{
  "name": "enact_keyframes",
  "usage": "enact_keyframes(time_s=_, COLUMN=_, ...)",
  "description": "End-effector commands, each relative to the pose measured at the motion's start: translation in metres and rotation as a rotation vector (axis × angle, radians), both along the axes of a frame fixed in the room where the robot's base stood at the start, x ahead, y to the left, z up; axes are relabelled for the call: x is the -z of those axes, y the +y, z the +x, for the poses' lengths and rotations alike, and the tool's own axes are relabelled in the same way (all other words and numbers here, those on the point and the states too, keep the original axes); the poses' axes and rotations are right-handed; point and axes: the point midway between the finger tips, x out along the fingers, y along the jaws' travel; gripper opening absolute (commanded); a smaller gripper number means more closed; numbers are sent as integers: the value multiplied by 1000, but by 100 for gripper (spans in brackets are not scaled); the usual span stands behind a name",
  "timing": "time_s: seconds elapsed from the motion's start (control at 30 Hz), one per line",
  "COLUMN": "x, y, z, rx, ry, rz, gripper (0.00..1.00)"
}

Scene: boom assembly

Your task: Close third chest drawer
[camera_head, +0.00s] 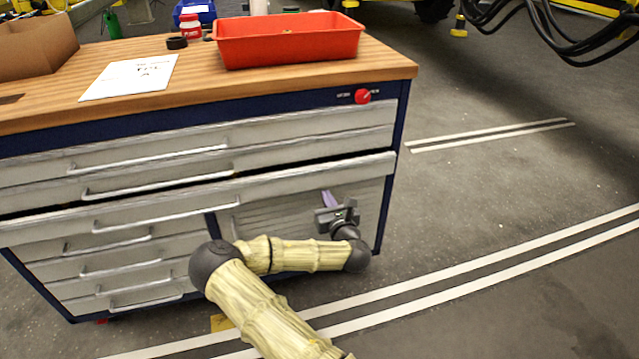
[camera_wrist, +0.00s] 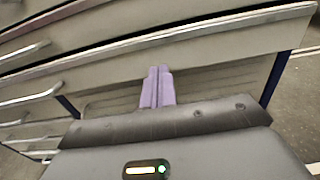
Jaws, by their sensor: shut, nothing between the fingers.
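The chest (camera_head: 398,130) is a dark blue cabinet with grey drawers and a wooden top. Its third drawer (camera_head: 290,182), counted from the top, stands out a little from the front, with a dark gap above it. Its front also shows in the wrist view (camera_wrist: 200,62). The two drawers above look flush. My gripper (camera_head: 328,198) is in front of the chest's right part, just below the third drawer's front. Its purple fingers (camera_wrist: 157,88) are together and empty in the wrist view. I cannot tell whether they touch the drawer.
On the wooden top (camera_head: 200,70) are a red tray (camera_head: 290,52), a paper sheet (camera_head: 130,77), a cardboard box (camera_head: 35,45) and a red-capped bottle (camera_head: 190,27). A red knob (camera_head: 362,96) sits at the upper right. The floor (camera_head: 480,190) right of the chest is clear.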

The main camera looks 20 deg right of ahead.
Motion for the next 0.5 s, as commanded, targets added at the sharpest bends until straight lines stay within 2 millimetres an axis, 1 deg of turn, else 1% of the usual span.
enact_keyframes(time_s=0.03, x=1, y=0, z=9, rx=-1, ry=-3, rz=2, gripper=0)
enact_keyframes(time_s=0.1, x=0, y=-1, z=21, rx=-1, ry=-3, rz=2, gripper=0)
enact_keyframes(time_s=0.3, x=1, y=-2, z=53, rx=-1, ry=-2, rz=2, gripper=0)
enact_keyframes(time_s=0.4, x=1, y=-3, z=67, rx=-1, ry=-2, rz=2, gripper=0)
enact_keyframes(time_s=0.5, x=1, y=-3, z=77, rx=0, ry=-1, rz=1, gripper=0)
